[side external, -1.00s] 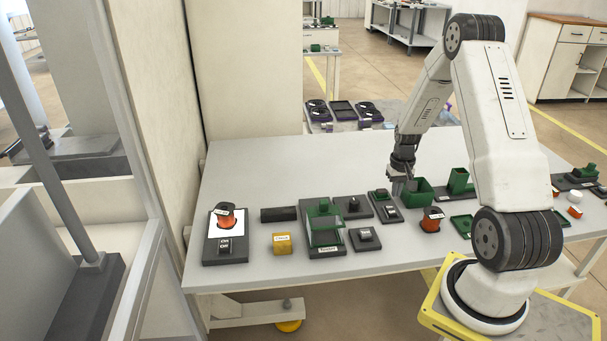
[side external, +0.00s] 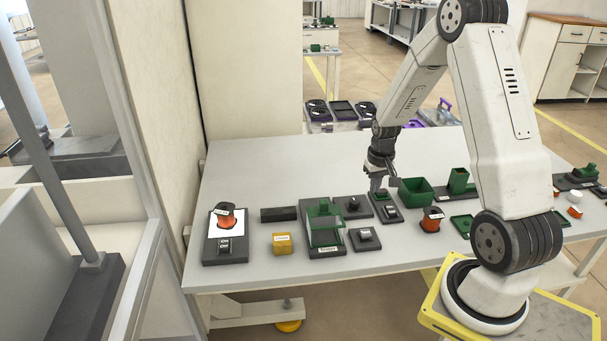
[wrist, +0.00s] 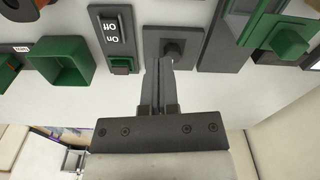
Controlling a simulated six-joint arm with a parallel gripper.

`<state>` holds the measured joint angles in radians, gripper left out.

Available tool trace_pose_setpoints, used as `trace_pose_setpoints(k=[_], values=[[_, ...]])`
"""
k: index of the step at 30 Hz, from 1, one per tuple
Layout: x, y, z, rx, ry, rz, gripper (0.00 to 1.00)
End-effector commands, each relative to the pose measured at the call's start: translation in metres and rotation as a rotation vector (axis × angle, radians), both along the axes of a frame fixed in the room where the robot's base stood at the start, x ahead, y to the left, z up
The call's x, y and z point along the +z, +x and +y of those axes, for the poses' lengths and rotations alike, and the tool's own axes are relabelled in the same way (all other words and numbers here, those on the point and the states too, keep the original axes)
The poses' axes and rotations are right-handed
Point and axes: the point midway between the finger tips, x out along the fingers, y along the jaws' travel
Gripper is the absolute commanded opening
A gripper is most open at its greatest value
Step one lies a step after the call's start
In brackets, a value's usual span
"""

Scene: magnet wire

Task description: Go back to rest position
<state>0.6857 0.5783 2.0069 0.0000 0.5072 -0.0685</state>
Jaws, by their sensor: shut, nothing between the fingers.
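My gripper (side external: 384,186) hangs over the middle of the table in the side external view, pointing down, with nothing held. In the wrist view its two fingers (wrist: 161,68) are together. The fingertips appear in front of a dark plate with a black knob (wrist: 173,48), apparently above it. An on/off switch block (wrist: 111,30) with a green piece at one end lies beside the fingers in the wrist view. The open green bin (side external: 416,189) stands just right of the gripper in the side view; it also shows in the wrist view (wrist: 64,64).
A green-framed fixture (side external: 324,225), a yellow block (side external: 282,243) and an orange spool on a switch base (side external: 225,216) stand to the left. The table's back (side external: 290,165) is clear.

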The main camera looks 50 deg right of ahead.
Motion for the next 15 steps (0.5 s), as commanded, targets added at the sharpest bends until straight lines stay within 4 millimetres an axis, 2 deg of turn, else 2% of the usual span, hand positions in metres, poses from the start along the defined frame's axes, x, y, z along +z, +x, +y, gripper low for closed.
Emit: trace_pose_setpoints(k=[1, 7, 15], values=[[0.009, 0.007, 0.019, 0.043, -0.008, -0.011, 0.0], [0.035, 0.017, 0.093, 0.2, -0.031, -0.051, 0.0], [0.062, 0.003, 0.185, 0.408, -0.05, -0.111, 0.0]])
